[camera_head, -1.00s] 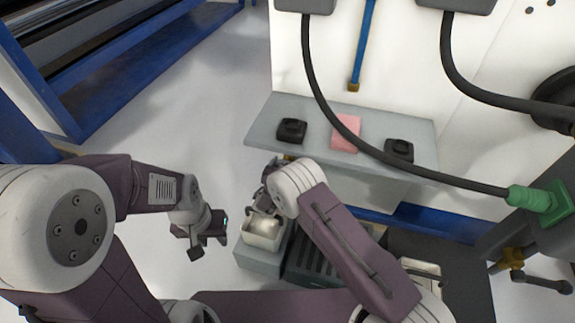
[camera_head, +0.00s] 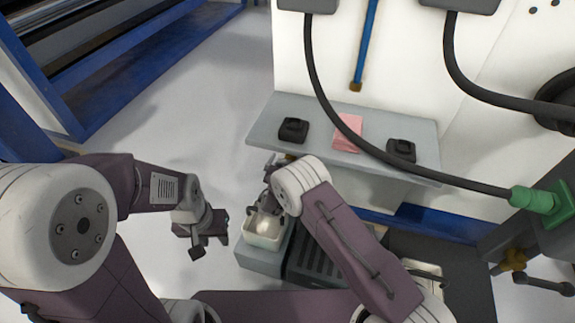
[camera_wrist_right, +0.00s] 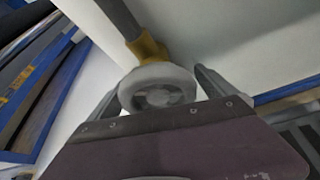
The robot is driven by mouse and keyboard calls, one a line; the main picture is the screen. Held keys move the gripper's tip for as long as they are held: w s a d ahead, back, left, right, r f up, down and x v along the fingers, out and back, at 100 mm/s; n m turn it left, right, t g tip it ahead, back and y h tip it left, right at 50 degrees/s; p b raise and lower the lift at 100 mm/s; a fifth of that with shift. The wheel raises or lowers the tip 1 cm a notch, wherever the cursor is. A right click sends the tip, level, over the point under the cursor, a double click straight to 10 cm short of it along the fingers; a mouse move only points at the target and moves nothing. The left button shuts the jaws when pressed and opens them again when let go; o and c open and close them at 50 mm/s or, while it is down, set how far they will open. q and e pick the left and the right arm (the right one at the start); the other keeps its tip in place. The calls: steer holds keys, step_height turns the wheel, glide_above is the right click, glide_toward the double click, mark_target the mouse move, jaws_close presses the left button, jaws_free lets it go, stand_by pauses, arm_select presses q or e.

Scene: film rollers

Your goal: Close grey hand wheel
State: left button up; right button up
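The grey hand wheel (camera_wrist_right: 158,88) shows in the right wrist view as a pale round wheel below a yellow fitting (camera_wrist_right: 148,48) on a grey pipe. My right gripper (camera_wrist_right: 157,82) is open, with one finger on each side of the wheel. The fingers look very close to its rim; I cannot tell whether they touch it. In the head view my right gripper (camera_head: 272,168) is just below the front edge of the grey shelf, and the wheel is not clearly visible there. My left gripper (camera_head: 203,240) hangs over the floor at the left, apart from the wheel, with nothing visible in it.
The grey shelf (camera_head: 262,130) holds two black items (camera_head: 293,130) and a pink cloth (camera_head: 348,132). A white container (camera_head: 264,243) is below my right wrist. A black cable (camera_head: 400,170) crosses in front of the shelf to a green connector (camera_head: 535,200). A blue frame (camera_head: 75,125) is at left.

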steer(key=shift+r, duration=0.1)
steer(key=p+v, duration=0.5)
steer(key=v, duration=0.4)
